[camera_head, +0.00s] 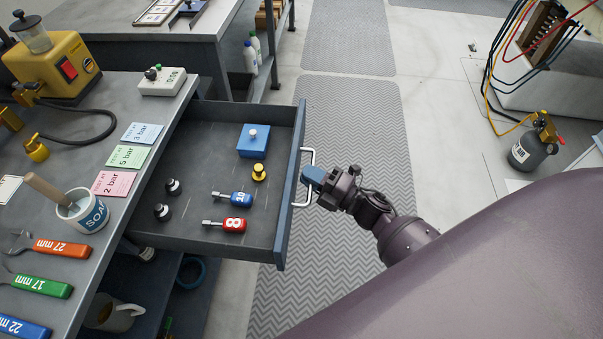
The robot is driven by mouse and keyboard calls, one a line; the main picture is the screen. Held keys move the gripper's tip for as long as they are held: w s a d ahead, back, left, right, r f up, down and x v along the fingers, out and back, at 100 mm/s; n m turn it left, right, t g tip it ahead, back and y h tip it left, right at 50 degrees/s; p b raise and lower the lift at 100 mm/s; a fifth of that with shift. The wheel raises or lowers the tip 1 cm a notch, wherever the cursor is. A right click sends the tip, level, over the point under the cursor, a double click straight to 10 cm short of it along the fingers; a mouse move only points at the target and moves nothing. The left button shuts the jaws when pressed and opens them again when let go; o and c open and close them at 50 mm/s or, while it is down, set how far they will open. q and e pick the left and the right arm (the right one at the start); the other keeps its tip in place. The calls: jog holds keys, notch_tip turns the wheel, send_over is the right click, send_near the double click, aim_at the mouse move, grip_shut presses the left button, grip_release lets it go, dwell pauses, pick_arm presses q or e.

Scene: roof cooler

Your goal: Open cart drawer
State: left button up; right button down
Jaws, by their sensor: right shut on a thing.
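The cart drawer (205,138) stands far out to the right from under the dark worktop of the cart (110,165). Its inside is in full view. It holds a blue box with a knob (253,142), a small yellow knobbed piece (259,172), a blue-handled tool (234,197), a red-handled tool (230,224) and two small black-knobbed pieces (173,187). A pale metal handle (304,203) is on the drawer's front face. My right gripper (311,178) is shut on that handle, its fingertips at the bar. My left gripper is not in view.
A grey canister (530,152) stands on the floor at right. Grey matting (350,110) lies right of the drawer, with clear floor around it.

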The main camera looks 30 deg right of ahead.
jog(key=shift+d, duration=0.1)
jog(key=c, duration=1.4)
grip_release()
jog(key=shift+c, duration=0.2)
jog(key=v, duration=1.1)
jog(key=shift+r, duration=0.1)
